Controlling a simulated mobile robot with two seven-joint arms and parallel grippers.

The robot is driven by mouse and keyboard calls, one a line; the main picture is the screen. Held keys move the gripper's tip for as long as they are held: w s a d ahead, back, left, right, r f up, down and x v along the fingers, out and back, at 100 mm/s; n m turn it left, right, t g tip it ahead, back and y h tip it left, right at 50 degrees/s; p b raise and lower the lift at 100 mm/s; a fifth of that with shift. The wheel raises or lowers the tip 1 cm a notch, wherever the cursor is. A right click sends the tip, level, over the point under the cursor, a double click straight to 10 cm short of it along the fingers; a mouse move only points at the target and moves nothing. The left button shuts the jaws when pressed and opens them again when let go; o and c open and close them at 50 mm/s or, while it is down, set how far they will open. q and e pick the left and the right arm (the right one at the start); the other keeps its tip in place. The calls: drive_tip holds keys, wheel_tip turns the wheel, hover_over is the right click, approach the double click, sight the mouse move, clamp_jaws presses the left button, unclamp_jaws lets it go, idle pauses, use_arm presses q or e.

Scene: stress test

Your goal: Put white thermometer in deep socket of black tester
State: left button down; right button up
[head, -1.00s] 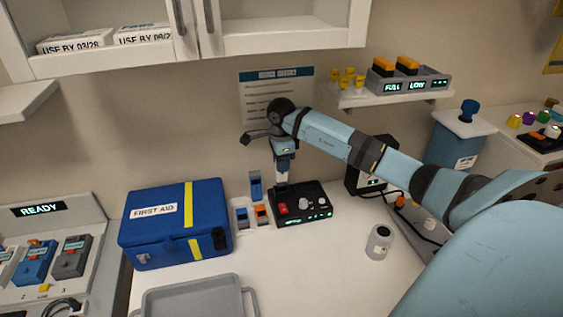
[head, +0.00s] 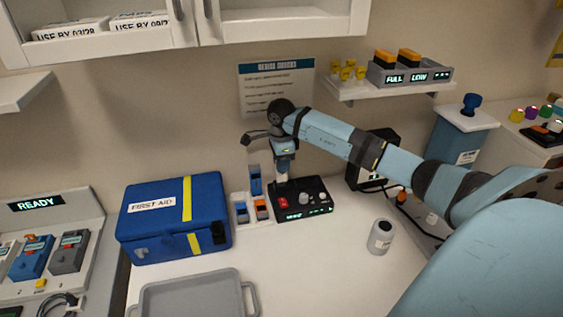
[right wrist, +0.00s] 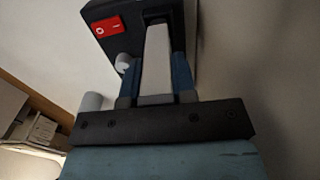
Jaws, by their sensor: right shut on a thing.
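The black tester (head: 318,208) stands on the white counter, with a red switch and green lights on its top; the tester (right wrist: 103,12) also shows at the top of the right wrist view. My right gripper (head: 283,178) points down at the tester's back left part. In the right wrist view my right gripper (right wrist: 157,90) is shut on the white thermometer (right wrist: 157,60), a pale flat-sided stick between its two blue fingers. The thermometer's far end reaches a dark opening in the tester; how deep it sits I cannot tell. My left gripper is out of view.
A blue first aid box (head: 160,238) and a small holder with blue and orange items (head: 241,212) stand left of the tester. A grey tray (head: 190,296) lies in front, and a grey cylinder (head: 381,236) stands at the right. The counter's middle is clear.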

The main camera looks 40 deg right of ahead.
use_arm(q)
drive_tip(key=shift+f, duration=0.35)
use_arm(e)
drive_tip(key=shift+f, duration=0.5)
drive_tip(key=o, duration=1)
drive_tip(key=shift+r, duration=0.15)
drive_tip(key=shift+r, duration=0.6)
wheel_tip(320, 180, up, 6)
drive_tip(key=p, duration=0.3)
drive_tip(key=shift+a+r+p, duration=0.1)
drive_tip(key=shift+r+p, duration=0.2)
drive_tip(key=shift+r, duration=0.25)
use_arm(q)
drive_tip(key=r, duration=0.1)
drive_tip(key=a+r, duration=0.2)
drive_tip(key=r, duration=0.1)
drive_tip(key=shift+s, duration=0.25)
